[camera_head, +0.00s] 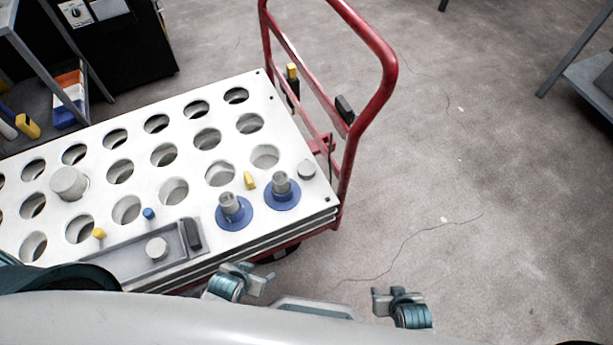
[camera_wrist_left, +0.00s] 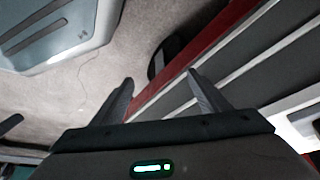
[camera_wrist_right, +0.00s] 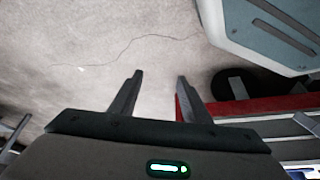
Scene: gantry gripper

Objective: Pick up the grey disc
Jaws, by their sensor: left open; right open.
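A small, flat grey disc (camera_head: 306,169) lies on the white perforated cart top (camera_head: 285,125), near its right corner. Another short, light grey round piece (camera_head: 157,248) sits in the grey recessed tray (camera_head: 118,262) at the front edge. I cannot tell for sure which is the task's disc. My left gripper (camera_head: 252,281) is in front of the cart's front edge, open and empty; its fingers show apart in the left wrist view (camera_wrist_left: 160,85). My right gripper (camera_head: 388,303) is further right, over the floor, open and empty in the right wrist view (camera_wrist_right: 160,85). Neither touches a disc.
Two blue-based grey posts (camera_head: 235,211) (camera_head: 282,189) stand near the disc, with a yellow piece (camera_head: 250,180) beside them. A wide grey cylinder (camera_head: 69,183) stands further left. A dark block (camera_head: 193,234) is at the tray's end.

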